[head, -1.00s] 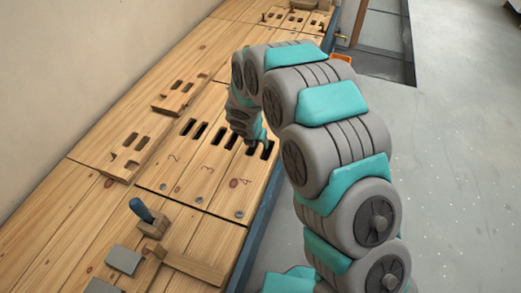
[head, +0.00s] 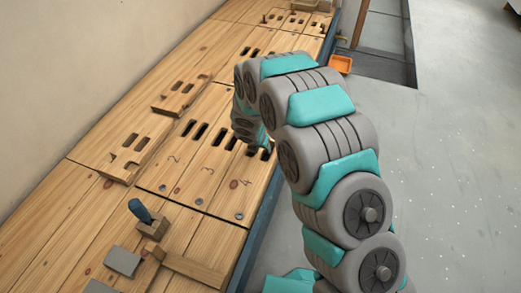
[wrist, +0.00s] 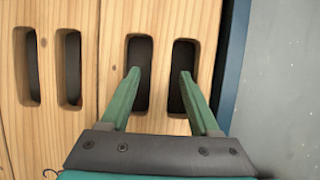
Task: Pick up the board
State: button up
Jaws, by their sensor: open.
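Wooden boards with dark oblong slots lie along the bench. The front ones in the head view carry the marks 2, 3 and 4 (head: 235,190). My gripper (wrist: 160,74) is open over the right-hand slotted board (wrist: 118,80) in the wrist view. Its two teal fingertips sit at that board's two slots, one over each. I cannot tell whether the tips are inside the slots. A seam separates this board from another slotted board (wrist: 50,100) on the left. In the head view my wrist and arm hide part of the marked boards and the fingertips.
Raised slotted wooden pieces (head: 182,95) lie along the wall side. An orange tray (head: 340,65) is beyond the arm. The grey floor at right is clear.

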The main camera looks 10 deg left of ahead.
jog(key=shift+f, duration=0.15)
dwell(0.4)
grip_shut()
dwell(0.4)
dwell(0.9)
